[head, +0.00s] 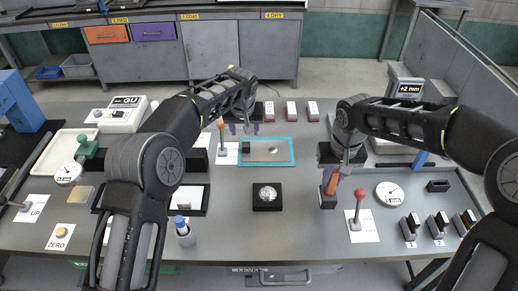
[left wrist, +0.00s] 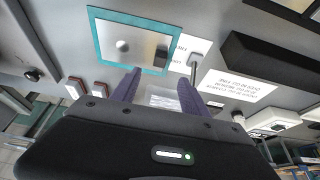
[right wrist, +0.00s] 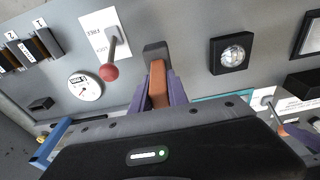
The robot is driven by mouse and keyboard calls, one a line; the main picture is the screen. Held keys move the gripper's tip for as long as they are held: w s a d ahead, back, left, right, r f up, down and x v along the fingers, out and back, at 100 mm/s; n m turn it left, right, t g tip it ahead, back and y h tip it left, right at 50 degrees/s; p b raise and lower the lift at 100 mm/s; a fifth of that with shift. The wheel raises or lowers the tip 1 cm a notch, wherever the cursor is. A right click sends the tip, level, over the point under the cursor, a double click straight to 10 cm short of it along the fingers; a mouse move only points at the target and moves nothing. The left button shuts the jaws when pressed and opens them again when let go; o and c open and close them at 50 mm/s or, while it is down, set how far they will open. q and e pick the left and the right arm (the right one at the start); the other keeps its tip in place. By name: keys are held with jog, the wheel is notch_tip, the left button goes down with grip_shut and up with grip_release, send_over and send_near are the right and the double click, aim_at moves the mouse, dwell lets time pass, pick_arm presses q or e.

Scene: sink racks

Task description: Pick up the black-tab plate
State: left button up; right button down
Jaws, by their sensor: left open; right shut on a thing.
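My right gripper (head: 331,176) is shut on an orange-brown block (right wrist: 158,88), which points down at a dark block or holder (right wrist: 155,52); I cannot tell whether they are joined. My left gripper (head: 243,130) is open and empty beside the teal-edged panel (head: 291,158). In the left wrist view its purple fingers (left wrist: 157,92) are apart, with the panel (left wrist: 97,50) beyond them. No plate with a clearly black tab can be made out. Small dark holders with brown pieces (head: 409,229) stand at the right; their tabs are too small to tell.
A black block with a silver dome (head: 266,196) stands in the middle. A red-knobbed lever (head: 362,197) and a round dial (head: 389,193) are right of my right gripper. Bare bench lies around the dome block.

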pick_arm(q)
send_over(246, 146)
jog(key=s, duration=0.2)
jog(key=shift+s+f, duration=0.1)
jog(key=shift+f, duration=2.8)
jog(key=shift+x, duration=2.65)
jog(key=shift+c, duration=0.4)
grip_shut()
